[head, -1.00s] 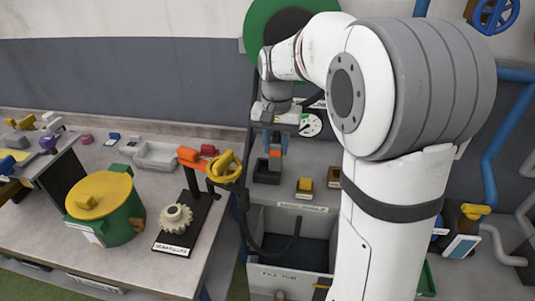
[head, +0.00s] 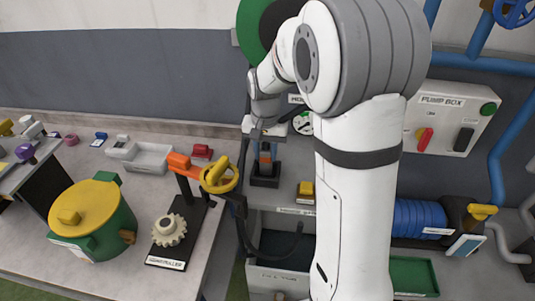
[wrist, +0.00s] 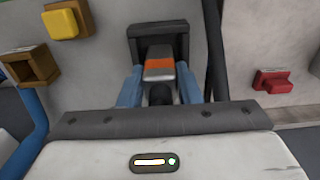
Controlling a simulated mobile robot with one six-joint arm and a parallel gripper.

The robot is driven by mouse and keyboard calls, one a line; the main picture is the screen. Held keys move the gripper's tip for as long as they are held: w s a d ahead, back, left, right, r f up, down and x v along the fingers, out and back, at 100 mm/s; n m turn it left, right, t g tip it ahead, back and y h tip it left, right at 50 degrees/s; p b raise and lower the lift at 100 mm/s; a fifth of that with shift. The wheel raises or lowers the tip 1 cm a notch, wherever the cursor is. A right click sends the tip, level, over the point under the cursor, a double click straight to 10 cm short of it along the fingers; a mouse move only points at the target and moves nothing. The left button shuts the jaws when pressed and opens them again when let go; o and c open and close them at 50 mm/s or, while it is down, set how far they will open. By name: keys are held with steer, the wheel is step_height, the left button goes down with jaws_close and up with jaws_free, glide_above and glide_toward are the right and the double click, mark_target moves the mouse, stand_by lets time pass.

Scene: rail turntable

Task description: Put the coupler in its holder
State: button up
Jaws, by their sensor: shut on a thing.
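The coupler (wrist: 160,66) is a dark grey piece with an orange band. My gripper (wrist: 159,88) is shut on it, with a blue finger on each side in the wrist view. In the head view, my gripper (head: 266,157) holds the coupler just above or at the dark square holder (head: 265,182) on the grey bench unit. In the wrist view, the holder (wrist: 135,33) shows as a dark frame around the coupler's far end. I cannot tell whether the coupler touches the holder or reaches into it. Its lower end is hidden.
A yellow block (head: 306,190) sits right of the holder. A red block (head: 202,151) and a yellow handwheel (head: 220,175) stand to the left. A black hose (head: 241,220) hangs close by on the left. An open bin (head: 278,282) is below.

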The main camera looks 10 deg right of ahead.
steer(key=shift+f, duration=0.75)
steer(key=shift+f, duration=0.25)
steer(key=o, duration=1.1)
steer(key=shift+r, duration=0.1)
step_height(320, 180, up, 12)
steer(key=shift+s+r+b, duration=0.1)
steer(key=shift+b, duration=0.2)
steer(key=s+f+n+t, duration=0.3)
steer(key=s+n, duration=0.1)
steer(key=s, duration=1.7)
steer(key=shift+s+d, duration=0.2)
steer(key=shift+d, duration=0.15)
